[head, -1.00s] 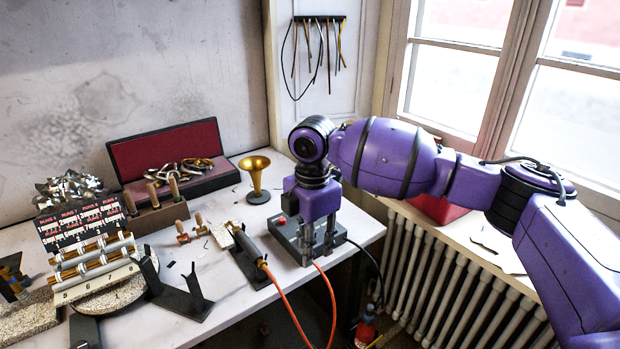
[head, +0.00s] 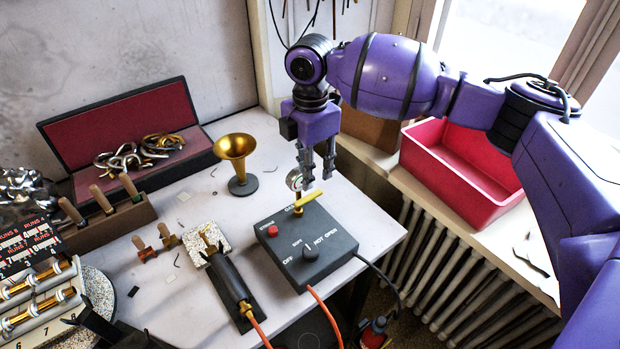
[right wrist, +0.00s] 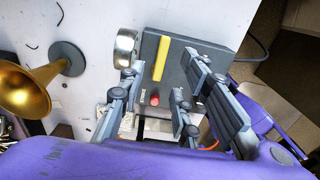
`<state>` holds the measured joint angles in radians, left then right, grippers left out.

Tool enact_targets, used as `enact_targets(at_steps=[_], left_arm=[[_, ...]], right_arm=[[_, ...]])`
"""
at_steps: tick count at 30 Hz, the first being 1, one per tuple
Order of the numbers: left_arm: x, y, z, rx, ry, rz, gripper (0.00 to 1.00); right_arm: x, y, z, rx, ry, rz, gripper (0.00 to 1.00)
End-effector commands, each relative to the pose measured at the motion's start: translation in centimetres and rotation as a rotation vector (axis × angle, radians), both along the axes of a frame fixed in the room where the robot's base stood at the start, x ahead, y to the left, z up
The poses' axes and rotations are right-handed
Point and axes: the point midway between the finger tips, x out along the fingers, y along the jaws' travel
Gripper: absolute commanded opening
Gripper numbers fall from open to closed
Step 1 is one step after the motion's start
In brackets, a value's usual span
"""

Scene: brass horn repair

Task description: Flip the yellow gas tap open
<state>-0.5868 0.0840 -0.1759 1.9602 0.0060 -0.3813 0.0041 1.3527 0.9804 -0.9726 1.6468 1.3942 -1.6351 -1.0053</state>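The yellow gas tap (head: 305,202) is a flat yellow lever on top of a black control box (head: 290,232), near the box's far edge. In the right wrist view the yellow tap (right wrist: 161,58) lies between the lines of my fingers, with no finger seen touching it. My right gripper (head: 318,181) points down with its fingers apart, just above and behind the tap in the head view. It also shows open and empty in the right wrist view (right wrist: 162,80). My left gripper is in neither view.
A round gauge (head: 293,180) stands at the box's far edge beside the tap. The box also has a red button (head: 272,231) and a dial (head: 310,251). A brass bell (head: 236,150) stands to the left, and a red bin (head: 455,170) to the right.

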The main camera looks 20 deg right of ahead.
Motion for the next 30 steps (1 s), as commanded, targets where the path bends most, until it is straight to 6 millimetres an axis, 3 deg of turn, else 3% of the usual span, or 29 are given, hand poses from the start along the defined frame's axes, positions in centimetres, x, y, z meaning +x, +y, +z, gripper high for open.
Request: enact_targets(at_steps=[12,23,30], left_arm=[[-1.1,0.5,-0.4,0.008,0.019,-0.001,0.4],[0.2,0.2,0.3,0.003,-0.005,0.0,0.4],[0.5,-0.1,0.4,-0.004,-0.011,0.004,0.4]], right_arm=[[-0.1,0.0,-6.2,0.001,0.001,0.0,0.31],[-0.1,0.0,-6.9,0.0,0.0,0.0,0.31],[-0.1,0.0,-6.9,0.0,0.0,0.0,0.02]])
